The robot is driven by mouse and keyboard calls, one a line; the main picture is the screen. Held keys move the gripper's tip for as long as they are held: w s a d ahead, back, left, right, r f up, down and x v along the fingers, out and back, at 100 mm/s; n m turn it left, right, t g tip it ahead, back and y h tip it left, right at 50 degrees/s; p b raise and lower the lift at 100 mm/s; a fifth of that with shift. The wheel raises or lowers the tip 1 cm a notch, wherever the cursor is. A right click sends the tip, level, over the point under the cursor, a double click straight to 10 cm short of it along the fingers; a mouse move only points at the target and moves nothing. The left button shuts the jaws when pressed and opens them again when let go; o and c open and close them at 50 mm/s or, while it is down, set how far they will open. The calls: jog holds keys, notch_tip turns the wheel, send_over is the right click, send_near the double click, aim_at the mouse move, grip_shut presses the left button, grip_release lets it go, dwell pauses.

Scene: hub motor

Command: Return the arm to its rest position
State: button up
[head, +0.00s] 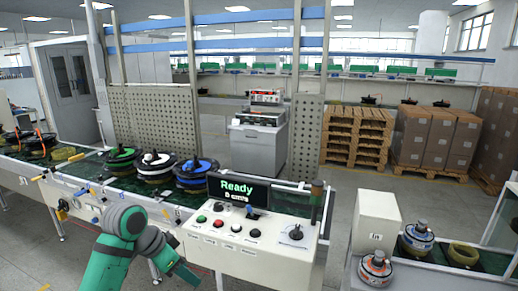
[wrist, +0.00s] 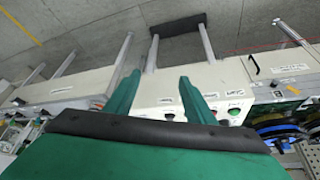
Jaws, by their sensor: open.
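My green and grey arm reaches up from the bottom of the head view, in front of the white control panel (head: 240,262). My gripper (head: 188,277) points down and to the right beside the panel's left front. In the wrist view my gripper (wrist: 160,77) shows two green fingers spread apart with nothing between them. The panel (wrist: 160,82) lies beyond the fingers in that view, with labels and buttons. Whether the fingers touch it cannot be told, but no contact shows.
A screen reading "Ready" (head: 239,189) stands on the panel. Several hub motors, one with a blue rim (head: 197,176), sit on the green conveyor (head: 100,178). Grey floor (head: 345,195) is open behind.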

jog(key=w+d+f+n+t+h, duration=0.25)
jog(key=d+f, duration=0.35)
jog(key=d, duration=0.4)
jog(key=w+d+f+n+t+h, duration=0.1)
jog(key=w+d+f+t+h, duration=0.15)
jog(key=d+f, duration=0.55)
jog(key=s+d+f+n+t+y, duration=0.3)
jog(key=s+d+f+n+t, duration=0.3)
jog(key=s+d, duration=0.25)
jog(key=s+a+f+n+y, duration=0.1)
jog(key=s+f+y, duration=0.25)
jog(key=s, duration=0.75)
jog(key=s+f+n+y, duration=0.2)
jog(key=s+f, duration=0.2)
jog(key=s, duration=0.7)
jog(key=s+a+r+m, duration=0.2)
jog(key=s+r, duration=0.2)
jog(key=s, duration=0.5)
jog(key=s+a+r+m, duration=0.1)
jog(key=s+a+r, duration=0.2)
jog(key=s, duration=0.6)
jog(key=shift+a+r+m+t, duration=0.15)
jog(key=shift+r+m+t, duration=0.25)
jog(key=shift+r, duration=0.3)
